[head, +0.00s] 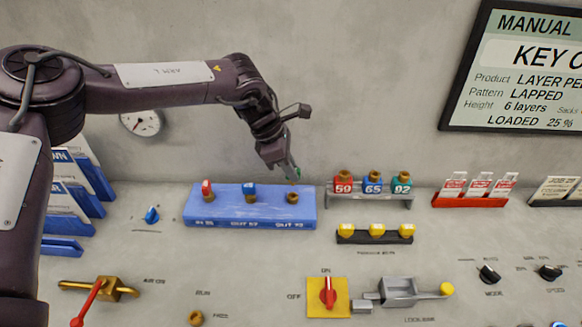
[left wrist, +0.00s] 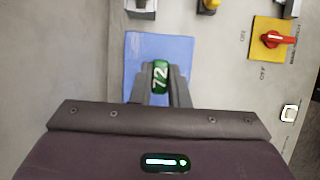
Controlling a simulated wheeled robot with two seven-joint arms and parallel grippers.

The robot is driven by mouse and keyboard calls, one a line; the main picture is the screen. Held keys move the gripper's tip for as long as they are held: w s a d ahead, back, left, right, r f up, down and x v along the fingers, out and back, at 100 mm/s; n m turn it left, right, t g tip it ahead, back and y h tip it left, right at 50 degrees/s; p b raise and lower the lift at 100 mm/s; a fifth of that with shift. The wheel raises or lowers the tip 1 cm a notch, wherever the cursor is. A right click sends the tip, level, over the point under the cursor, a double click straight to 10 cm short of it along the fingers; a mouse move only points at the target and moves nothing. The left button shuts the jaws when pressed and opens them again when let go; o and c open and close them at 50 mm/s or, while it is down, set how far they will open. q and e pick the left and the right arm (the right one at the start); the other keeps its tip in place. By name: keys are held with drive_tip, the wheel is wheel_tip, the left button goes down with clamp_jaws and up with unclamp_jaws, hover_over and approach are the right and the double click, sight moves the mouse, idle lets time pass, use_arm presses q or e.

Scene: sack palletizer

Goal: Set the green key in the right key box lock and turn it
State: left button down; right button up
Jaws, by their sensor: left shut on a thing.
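The blue key box (head: 235,217) sits on the panel with three brass locks in a row. A red key (head: 207,188) stands in the left lock and a blue key (head: 249,190) in the middle one. The right lock (head: 292,198) shows no key in it; the label below it seems to read OUT 72. My left gripper (head: 293,173) is shut on the green key (left wrist: 160,77), marked 72, just above the right lock. In the head view the fingers mostly hide the key, and a small gap seems to lie between them and the lock. My right gripper is not in view.
A rack (head: 368,197) with red 59, blue 65 and teal 92 keys stands just right of the box. A yellow key row (head: 375,233) lies in front of it. A red rotary switch (head: 328,292) and a blue knob (head: 152,215) are nearby.

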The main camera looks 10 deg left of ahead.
use_arm(q)
drive_tip(key=shift+f, duration=0.2)
drive_tip(key=shift+f+b, duration=0.45)
drive_tip(key=shift+f, duration=0.4)
drive_tip(key=shift+f, duration=0.1)
drive_tip(key=shift+f, duration=0.2)
drive_tip(key=shift+f, duration=0.25)
drive_tip(key=shift+f+b, duration=0.45)
drive_tip(key=shift+f, duration=0.05)
drive_tip(key=shift+f, duration=0.65)
idle(1.0)
